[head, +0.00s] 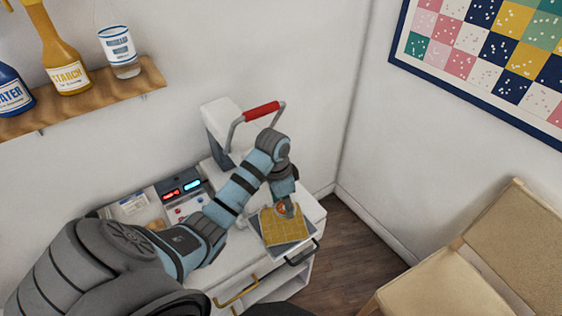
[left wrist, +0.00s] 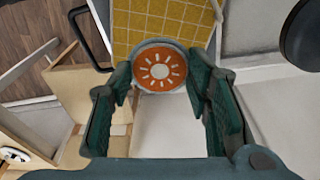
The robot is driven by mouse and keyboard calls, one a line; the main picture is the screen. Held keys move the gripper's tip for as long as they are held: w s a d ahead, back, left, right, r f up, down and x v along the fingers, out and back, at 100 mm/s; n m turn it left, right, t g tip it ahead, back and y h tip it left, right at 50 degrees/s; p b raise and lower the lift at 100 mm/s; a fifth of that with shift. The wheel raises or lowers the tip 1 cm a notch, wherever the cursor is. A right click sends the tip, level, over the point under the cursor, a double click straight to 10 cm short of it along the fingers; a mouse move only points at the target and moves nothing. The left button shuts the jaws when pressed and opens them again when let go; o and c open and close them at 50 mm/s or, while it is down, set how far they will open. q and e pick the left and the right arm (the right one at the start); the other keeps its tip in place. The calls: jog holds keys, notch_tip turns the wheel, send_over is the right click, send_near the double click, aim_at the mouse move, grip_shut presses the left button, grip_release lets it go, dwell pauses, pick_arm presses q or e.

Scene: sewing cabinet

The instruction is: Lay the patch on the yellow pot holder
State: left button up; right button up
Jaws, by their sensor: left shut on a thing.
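The patch (left wrist: 158,71) is a round orange disc with a white sun design and a pale rim. My left gripper (head: 284,203) is shut on the patch, with a finger at each side of it in the left wrist view. The yellow pot holder (head: 275,233) is a quilted square on a grey plate; it also shows in the left wrist view (left wrist: 150,24). The patch (head: 281,210) overlaps the pot holder's upper right part in the head view. I cannot tell whether the two touch. My right gripper is in neither view.
The grey plate (head: 289,250) lies on the white cabinet top (head: 313,212). A press with a red handle (head: 262,112) stands behind my left arm. A control box with lit displays (head: 182,192) is at the left. A wooden chair (head: 440,280) stands at the right.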

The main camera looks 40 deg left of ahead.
aim_at(283, 223)
pick_arm(q)
jog(key=m, duration=0.2)
jog(key=shift+s+a+m, duration=0.1)
jog(key=shift+a+m, duration=0.2)
jog(key=shift+s+f, duration=0.1)
jog(key=shift+f, duration=0.05)
jog(key=shift+s+f, duration=0.15)
jog(key=shift+f, duration=0.15)
notch_tip(283, 223, down, 5)
jog(key=b, duration=0.4)
jog(key=shift+d+r, duration=0.1)
jog(key=shift+f+b, duration=0.25)
jog(key=shift+b, duration=0.1)
jog(key=shift+r, duration=0.1)
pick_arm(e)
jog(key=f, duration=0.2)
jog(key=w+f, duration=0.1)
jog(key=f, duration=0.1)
pick_arm(q)
jog(key=shift+r, duration=0.1)
jog(key=o, duration=0.7)
jog(key=shift+o, duration=0.4)
